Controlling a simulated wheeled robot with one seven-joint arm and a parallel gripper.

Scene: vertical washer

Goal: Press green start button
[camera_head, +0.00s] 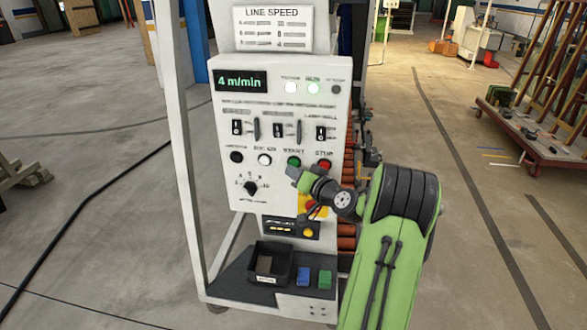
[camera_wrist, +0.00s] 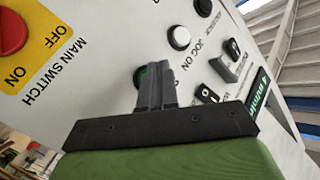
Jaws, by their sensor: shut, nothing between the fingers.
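The green start button (camera_head: 294,162) is on the white control panel (camera_head: 230,188), left of the red stop button (camera_head: 324,165). My green arm reaches in from the lower right. My gripper (camera_head: 292,172) is just below the green button in the head view. In the wrist view the closed fingers of my gripper (camera_wrist: 152,70) overlap the green button (camera_wrist: 139,78), and only its left edge shows. The fingers are together and hold nothing. I cannot tell whether the fingertips touch the button.
A white jog button (camera_head: 264,159) and a black button (camera_head: 237,157) lie left of the green one. The red main switch (camera_wrist: 12,34) on its yellow plate is close by. A display (camera_head: 241,82) reads 4 m/min. A black tray (camera_head: 268,266) sits below.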

